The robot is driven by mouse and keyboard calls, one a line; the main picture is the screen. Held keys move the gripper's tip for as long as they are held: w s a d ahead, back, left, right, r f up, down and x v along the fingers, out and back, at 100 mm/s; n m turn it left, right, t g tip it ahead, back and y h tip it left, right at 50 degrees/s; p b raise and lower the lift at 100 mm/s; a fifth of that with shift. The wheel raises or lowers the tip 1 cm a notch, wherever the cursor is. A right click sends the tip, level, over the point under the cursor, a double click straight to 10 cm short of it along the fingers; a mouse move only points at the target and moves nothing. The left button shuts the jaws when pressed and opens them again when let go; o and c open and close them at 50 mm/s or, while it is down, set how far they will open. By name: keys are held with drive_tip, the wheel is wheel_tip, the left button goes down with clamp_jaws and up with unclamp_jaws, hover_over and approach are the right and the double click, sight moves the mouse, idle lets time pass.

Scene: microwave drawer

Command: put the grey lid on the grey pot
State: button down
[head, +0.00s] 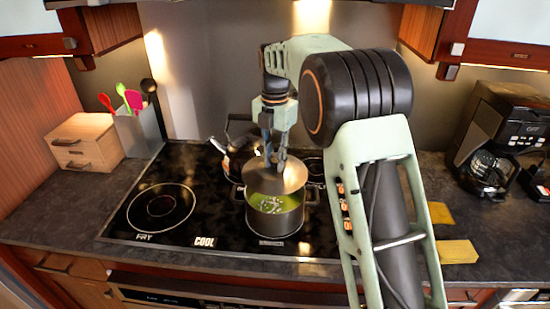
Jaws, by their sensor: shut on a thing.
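The grey pot (275,222) stands on the black stovetop, right of centre, with green contents showing at its front. The grey lid (284,177) is above the pot's back part, leaving the front of the opening uncovered. My gripper (274,158) is shut on the lid from above, with its fingers pointing down. The exact grip point on the lid is small and hard to make out. I cannot tell whether the lid touches the pot's rim.
A kettle-like vessel (226,160) stands close behind the pot. The stovetop's left side (150,213) is clear. A utensil holder (140,130) and a wooden drawer box (84,143) stand left. A coffee maker (500,135) and yellow blocks (457,252) are right.

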drive_tip(key=shift+p, duration=0.35)
drive_tip(key=shift+f+b, duration=1.55)
drive_tip(key=shift+f, duration=1.35)
drive_tip(key=shift+f+p, duration=0.4)
drive_tip(key=shift+f, duration=0.1)
idle(0.4)
drive_tip(key=c, duration=1.2)
unclamp_jaws()
